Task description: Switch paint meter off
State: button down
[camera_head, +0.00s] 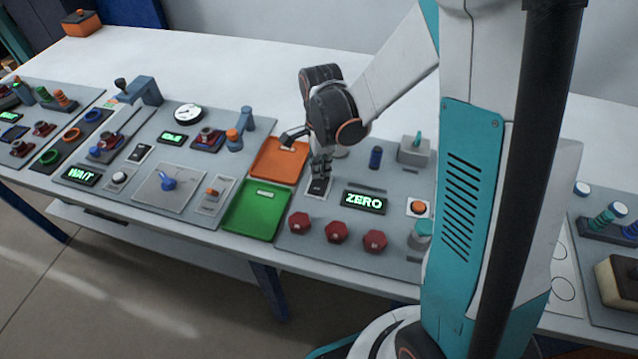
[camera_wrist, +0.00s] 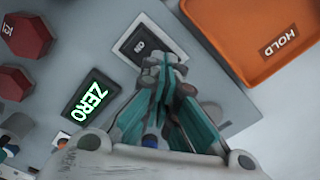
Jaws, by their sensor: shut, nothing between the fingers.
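A black rocker switch (camera_head: 317,187) in a pale frame sits on a grey panel, beside a black display (camera_head: 364,202) that reads ZERO in green. In the wrist view the switch (camera_wrist: 147,44) carries small white lettering that looks like ON, and the display (camera_wrist: 91,95) lies below it. I cannot read any label naming the paint meter. My gripper (camera_head: 320,174) points down at the switch. In the wrist view its fingertips (camera_wrist: 165,60) are together with nothing held, over the near end of the switch and hiding part of it. I cannot tell whether they touch it.
An orange tray (camera_head: 259,165), marked HOLD in the wrist view, and a green tray (camera_head: 237,220) lie left of the switch. Red hexagonal knobs (camera_head: 336,233) stand in front. An orange button (camera_head: 418,208) and a blue peg (camera_head: 376,157) are to the right.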

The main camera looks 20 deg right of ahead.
jog(key=shift+f+b, duration=0.7)
jog(key=shift+f, duration=0.15)
dwell(0.4)
jog(key=shift+r+p, duration=2.45)
jog(key=shift+r, duration=1.05)
jog(key=shift+r, duration=0.1)
notch_tip(320, 180, up, 12)
jog(key=n+t, duration=0.3)
jog(key=n, duration=0.6)
send_over(321, 179)
jog(key=s, duration=0.6)
jog(key=s+r+n+t, duration=0.4)
jog(key=s+n, duration=0.4)
jog(key=n, duration=0.2)
jog(key=shift+s+r, duration=0.3)
jog(key=shift+r, duration=0.25)
